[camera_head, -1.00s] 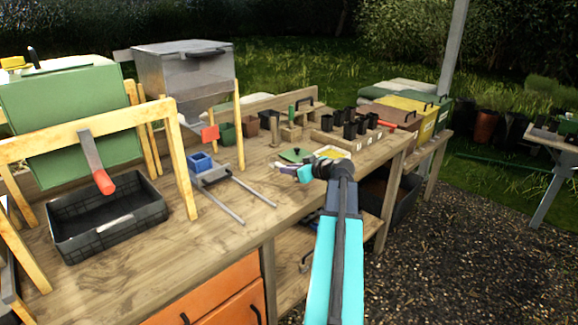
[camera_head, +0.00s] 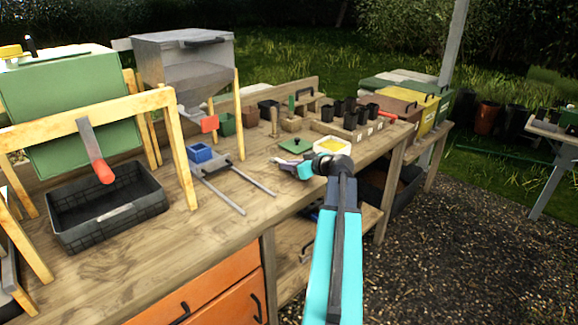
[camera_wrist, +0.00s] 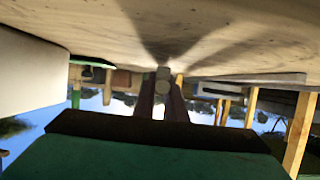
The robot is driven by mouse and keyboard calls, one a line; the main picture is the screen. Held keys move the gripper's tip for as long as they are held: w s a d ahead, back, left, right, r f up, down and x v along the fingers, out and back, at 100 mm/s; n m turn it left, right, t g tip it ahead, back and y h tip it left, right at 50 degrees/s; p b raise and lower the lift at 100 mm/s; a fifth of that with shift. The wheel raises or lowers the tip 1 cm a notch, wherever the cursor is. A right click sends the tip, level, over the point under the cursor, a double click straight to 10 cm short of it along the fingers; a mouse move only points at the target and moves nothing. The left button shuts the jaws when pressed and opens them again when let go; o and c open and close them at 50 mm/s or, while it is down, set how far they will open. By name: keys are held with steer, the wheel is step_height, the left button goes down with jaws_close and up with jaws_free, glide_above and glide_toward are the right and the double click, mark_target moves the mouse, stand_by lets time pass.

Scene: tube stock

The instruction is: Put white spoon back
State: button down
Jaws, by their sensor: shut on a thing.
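My gripper (camera_head: 304,169) is low over the right part of the wooden bench, near its front edge. It is shut on the white spoon, of which a pale, slim part (camera_head: 281,160) shows past the fingers in the head view. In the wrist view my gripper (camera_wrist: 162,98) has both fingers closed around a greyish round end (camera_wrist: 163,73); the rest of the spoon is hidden. A white tub with yellow contents (camera_head: 332,146) stands just behind my gripper. A pale wall (camera_wrist: 30,75), perhaps that tub, fills the left of the wrist view.
A green square plate with a knob (camera_head: 296,146) lies left of the tub. A wooden block with black pots (camera_head: 352,128) stands behind. A metal two-rail stand with a blue cup (camera_head: 215,175) lies to the left.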

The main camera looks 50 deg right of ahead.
steer(key=shift+f+b, duration=0.6)
stand_by(0.3)
steer(key=c, duration=1.7)
jaws_free()
steer(key=b+v, duration=0.1)
steer(key=v, duration=1.2)
steer(key=shift+s+r, duration=0.2)
steer(key=shift+s, duration=0.2)
